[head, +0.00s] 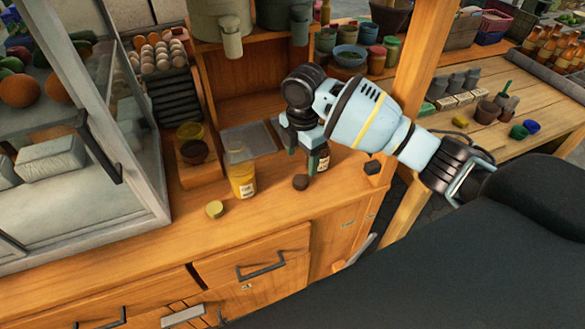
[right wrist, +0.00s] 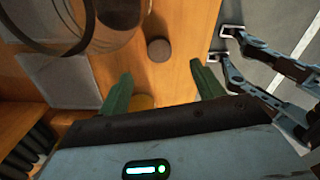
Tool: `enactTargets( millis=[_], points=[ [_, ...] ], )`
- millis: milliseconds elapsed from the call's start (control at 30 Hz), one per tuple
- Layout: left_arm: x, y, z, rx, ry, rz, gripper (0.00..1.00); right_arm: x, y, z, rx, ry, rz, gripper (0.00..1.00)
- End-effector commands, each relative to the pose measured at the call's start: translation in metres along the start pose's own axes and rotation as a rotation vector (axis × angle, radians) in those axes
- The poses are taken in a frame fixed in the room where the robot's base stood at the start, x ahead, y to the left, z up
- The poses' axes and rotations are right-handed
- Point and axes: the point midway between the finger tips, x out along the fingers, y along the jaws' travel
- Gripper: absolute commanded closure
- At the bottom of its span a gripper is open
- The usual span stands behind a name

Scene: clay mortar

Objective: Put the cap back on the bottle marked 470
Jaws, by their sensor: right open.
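A yellow bottle (head: 242,181) with a pale label stands on the wooden counter. A dark bottle (head: 321,160) with a pale label stands to its right, partly hidden by my right gripper. I cannot read either label. A yellow cap (head: 214,209), a brown cap (head: 300,182) and a black cap (head: 373,167) lie apart on the counter. My right gripper (head: 303,152) is open above the counter, beside the dark bottle and behind the brown cap. In the right wrist view, a round brown cap (right wrist: 158,50) lies beyond the parted green fingers (right wrist: 163,88). My left gripper is not identifiable.
A glass case (head: 105,190) borders the left, and a wooden post (head: 420,75) stands right. The counter's front strip is mostly clear.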

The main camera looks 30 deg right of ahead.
Motion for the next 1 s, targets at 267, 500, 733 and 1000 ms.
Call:
enactTargets(
  millis=[267,500,733,1000],
  points=[
    [-0.005,0.002,0.014,-0.004,-0.029,0.003,0.64,0.000,0.000,0.001,0.000,-0.001,-0.001,0.33],
    [-0.005,0.003,0.015,-0.004,-0.030,0.003,0.64,0.005,0.000,0.001,0.001,-0.001,-0.002,0.33],
    [-0.004,0.003,0.016,-0.006,-0.031,0.003,0.64,0.026,0.000,0.000,0.001,0.000,-0.003,0.33],
    [-0.004,0.004,0.014,-0.011,-0.028,0.003,0.64,0.026,0.000,0.000,0.000,-0.001,0.000,0.33]
  ],
)
